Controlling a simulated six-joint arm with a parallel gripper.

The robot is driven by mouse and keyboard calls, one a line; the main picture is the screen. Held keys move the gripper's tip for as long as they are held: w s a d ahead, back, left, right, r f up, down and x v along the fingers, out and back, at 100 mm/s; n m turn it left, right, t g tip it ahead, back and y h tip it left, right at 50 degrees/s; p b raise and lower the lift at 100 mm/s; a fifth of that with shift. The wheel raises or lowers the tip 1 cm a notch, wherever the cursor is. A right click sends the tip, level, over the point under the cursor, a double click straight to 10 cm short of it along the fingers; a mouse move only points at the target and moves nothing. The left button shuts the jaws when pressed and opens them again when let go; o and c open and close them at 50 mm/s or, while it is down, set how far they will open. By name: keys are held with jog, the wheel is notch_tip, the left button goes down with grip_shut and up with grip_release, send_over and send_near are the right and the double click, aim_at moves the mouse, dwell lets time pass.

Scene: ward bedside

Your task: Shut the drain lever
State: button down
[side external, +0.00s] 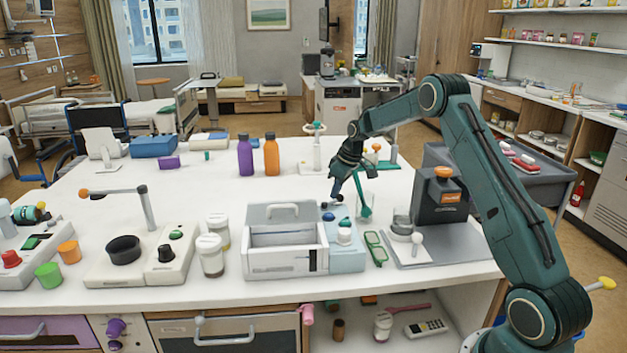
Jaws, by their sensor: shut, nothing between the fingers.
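I cannot tell for certain which part is the drain lever. One lever-like part is the pink handle (307,314) on the counter's front, beside the oven-like door. A yellow-ended handle (604,284) sticks out at the far right, partly behind my arm. My gripper (337,194) is shut and empty, pointing down over the middle of the counter, behind the white open box. It is apart from all three handles.
The white box (285,262) stands at the front middle. A green upright tool (364,205) is close to my gripper's right. Purple (245,156) and orange (271,156) bottles stand behind left. A dark dispenser (440,197) stands right. The white counter (195,190) is clear left of centre.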

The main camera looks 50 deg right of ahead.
aim_at(333, 201)
jog(key=shift+r, duration=0.1)
jog(key=v, duration=0.9)
jog(key=shift+s+a+r, duration=0.15)
jog(key=shift+a+r, duration=0.25)
jog(key=c, duration=1.5)
grip_release()
jog(key=shift+r, duration=0.1)
jog(key=a+r+n, duration=0.1)
jog(key=n, duration=0.3)
jog(key=a+r+n+g, duration=0.1)
jog(key=n, duration=0.3)
jog(key=s+a+r+n+h, duration=0.1)
jog(key=r+n, duration=0.1)
jog(key=n, duration=0.3)
jog(key=shift+a, duration=0.4)
jog(key=shift+f, duration=0.1)
jog(key=x, duration=1.3)
jog(key=shift+s+d+f, duration=0.15)
jog(key=shift+s+f, duration=0.05)
jog(key=shift+f, duration=0.2)
jog(key=shift+c, duration=0.5)
